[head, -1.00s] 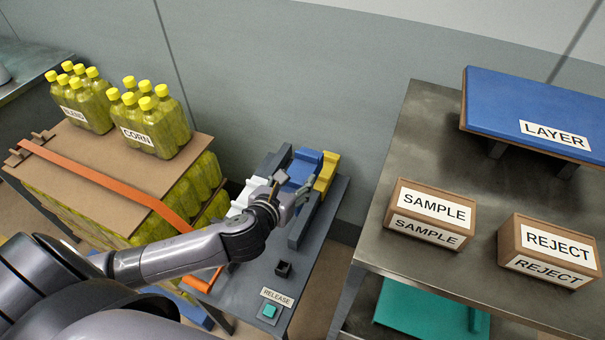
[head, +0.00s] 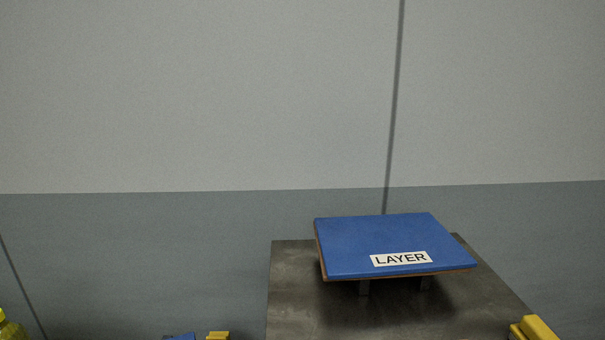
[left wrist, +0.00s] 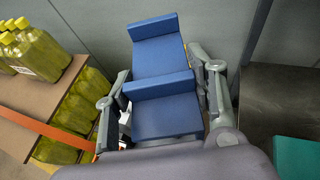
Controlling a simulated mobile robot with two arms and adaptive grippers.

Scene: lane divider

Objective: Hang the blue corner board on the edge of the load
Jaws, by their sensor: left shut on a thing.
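The blue corner board (left wrist: 165,112) fills the middle of the left wrist view, with a raised step across it. My left gripper (left wrist: 162,80) is shut on it, one grey finger along each side. A blue sliver (head: 180,337) shows at the bottom of the head view; I cannot tell if it is the same board. The load (left wrist: 78,110), bottles of yellow-green liquid under a brown sheet (left wrist: 35,100), stands at the left of the left wrist view, apart from the board. An orange strap (left wrist: 45,128) crosses it. My right gripper is not in view.
A dark metal table (head: 295,300) at the right of the head view bears a raised blue board marked LAYER (head: 385,240). A yellow piece (head: 535,328) shows at its right corner. Another yellow piece (head: 217,335) shows at the bottom edge. A grey wall stands behind.

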